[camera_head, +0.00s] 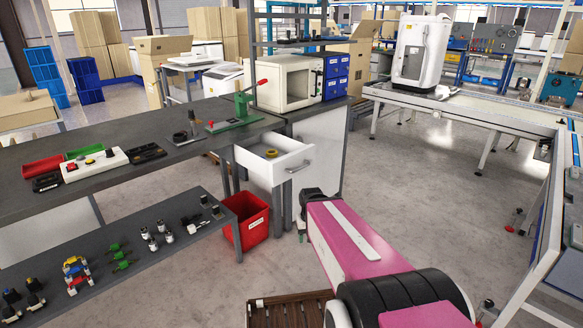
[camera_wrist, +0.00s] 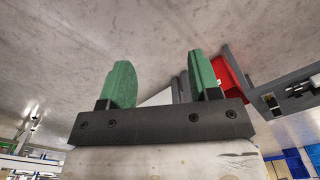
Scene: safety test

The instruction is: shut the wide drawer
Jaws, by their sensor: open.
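The white drawer (camera_head: 287,172) is pulled out from under the dark workbench, with its handle (camera_head: 299,167) on the front. A yellow ring-shaped item (camera_head: 271,153) lies inside it. My gripper is mostly hidden behind my pink arm in the head view, low and in front of the drawer. In the wrist view my gripper (camera_wrist: 162,82) is open, its two green fingers wide apart with nothing between them. It appears apart from the drawer, which I cannot clearly make out in the wrist view.
A red bin (camera_head: 246,216) stands on the floor below the drawer, left of my arm; it also shows in the wrist view (camera_wrist: 228,76). The workbench (camera_head: 190,150) carries a green press (camera_head: 236,110). A lower shelf (camera_head: 105,238) holds small parts. Floor right of the drawer is clear.

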